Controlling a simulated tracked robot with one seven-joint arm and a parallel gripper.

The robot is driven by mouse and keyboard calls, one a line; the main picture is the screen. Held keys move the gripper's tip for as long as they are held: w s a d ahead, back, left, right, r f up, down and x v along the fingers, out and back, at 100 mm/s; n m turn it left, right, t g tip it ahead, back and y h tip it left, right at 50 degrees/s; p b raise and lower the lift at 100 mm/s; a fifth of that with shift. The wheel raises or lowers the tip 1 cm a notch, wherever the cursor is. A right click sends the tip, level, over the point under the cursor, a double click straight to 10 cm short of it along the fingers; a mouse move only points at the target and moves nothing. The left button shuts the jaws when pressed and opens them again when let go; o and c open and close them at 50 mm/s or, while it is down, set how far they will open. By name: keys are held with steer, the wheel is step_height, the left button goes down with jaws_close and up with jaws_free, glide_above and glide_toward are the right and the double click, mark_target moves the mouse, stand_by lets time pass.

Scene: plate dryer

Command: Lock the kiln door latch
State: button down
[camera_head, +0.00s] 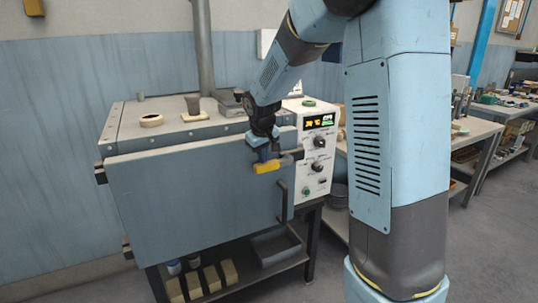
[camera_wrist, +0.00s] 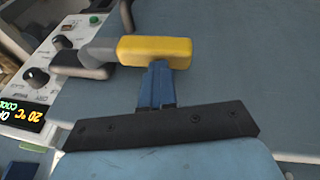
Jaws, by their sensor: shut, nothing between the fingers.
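The kiln (camera_head: 190,195) stands on a dark stand with its blue-grey door closed against the body, as far as I can see. The latch has a yellow grip (camera_head: 268,167) and a dark lever end (camera_head: 292,155) at the door's right edge. In the wrist view the yellow grip (camera_wrist: 155,50) lies roughly level, with a grey shaft and dark end to its left. My gripper (camera_head: 262,156) is at the latch. In the wrist view its blue fingers (camera_wrist: 158,70) are together and empty, their tips at the grip's lower edge; I cannot tell whether they touch it.
A vertical door handle (camera_head: 283,202) is below the latch. The control panel (camera_head: 318,145) with knobs is close on the right. A cup (camera_head: 193,104) and a ring (camera_head: 151,121) sit on the kiln top. Shelf items (camera_head: 200,281) lie below. A workbench (camera_head: 480,130) stands at right.

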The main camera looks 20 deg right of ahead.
steer(key=shift+s+a, duration=0.1)
steer(key=shift+a, duration=0.15)
step_height(320, 180, up, 3)
steer(key=shift+d+r, duration=0.1)
steer(key=shift+r, duration=0.05)
steer(key=s+a+r, duration=0.4)
steer(key=a+r, duration=0.1)
steer(key=r, duration=0.3)
steer(key=shift+d, duration=0.1)
